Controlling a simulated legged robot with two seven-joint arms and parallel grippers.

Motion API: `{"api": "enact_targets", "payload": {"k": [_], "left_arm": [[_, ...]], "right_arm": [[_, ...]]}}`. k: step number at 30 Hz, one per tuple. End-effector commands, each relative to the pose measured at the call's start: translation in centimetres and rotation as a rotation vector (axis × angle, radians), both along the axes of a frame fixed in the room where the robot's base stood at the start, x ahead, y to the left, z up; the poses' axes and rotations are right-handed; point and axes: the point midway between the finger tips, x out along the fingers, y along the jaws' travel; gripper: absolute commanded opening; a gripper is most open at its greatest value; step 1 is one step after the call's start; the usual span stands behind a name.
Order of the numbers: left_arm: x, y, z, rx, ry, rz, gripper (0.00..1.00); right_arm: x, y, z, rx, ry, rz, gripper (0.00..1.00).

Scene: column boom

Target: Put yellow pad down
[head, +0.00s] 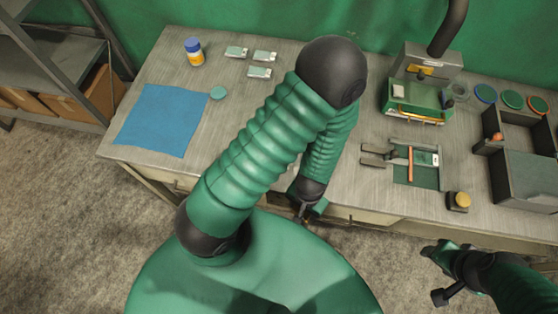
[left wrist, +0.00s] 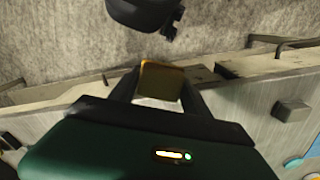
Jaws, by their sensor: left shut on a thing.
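The yellow pad (left wrist: 160,80) is a small yellow-brown block between the two dark fingers of my left gripper (left wrist: 158,88) in the left wrist view. The gripper is shut on it and holds it beside the bench's front edge. In the head view my left gripper (head: 306,216) hangs at the front edge of the bench, mostly hidden by my arm, and the pad is too small to make out clearly. My right gripper (head: 438,275) is at the lower right, in front of the bench and empty as far as I see; its finger opening is unclear.
The grey bench (head: 290,105) carries a blue mat (head: 162,120), a teal disc (head: 218,93), a yellow-blue jar (head: 194,51) and several small cards. At right are a green-trayed device (head: 418,98), a clamp fixture (head: 408,164), a yellow-topped block (head: 459,200) and grey bins (head: 525,180).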

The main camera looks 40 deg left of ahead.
Motion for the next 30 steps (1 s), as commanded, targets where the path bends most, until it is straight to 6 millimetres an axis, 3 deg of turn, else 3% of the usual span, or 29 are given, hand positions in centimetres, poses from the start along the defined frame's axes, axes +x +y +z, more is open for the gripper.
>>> {"api": "enact_targets", "payload": {"k": [2, 6, 13, 15, 25, 30], "left_arm": [[-0.2, 0.2, -0.3, 0.001, -0.004, 0.004, 0.23], [0.8, 0.8, -1.4, 0.006, -0.012, -0.004, 0.23], [1.7, 1.8, -1.3, -0.003, -0.009, 0.002, 0.23], [2.9, 3.1, -0.3, -0.002, -0.002, 0.012, 0.23], [9.6, 9.2, -1.0, -0.001, -0.001, 0.01, 0.23], [11.3, 10.7, -1.5, -0.001, 0.0, 0.005, 0.23]], "right_arm": [[0.0, 0.0, -0.8, 0.0, 0.0, 0.0, 0.5], [0.0, 0.0, -4.3, 0.0, 0.0, -0.001, 0.5], [0.0, -0.1, -9.3, 0.0, 0.0, -0.001, 0.5], [0.0, -0.1, -7.8, 0.0, 0.001, -0.001, 0.5], [0.0, 0.0, -6.5, 0.0, 0.0, 0.0, 0.5], [0.0, 0.0, -6.2, 0.0, 0.0, 0.0, 0.5]]}}
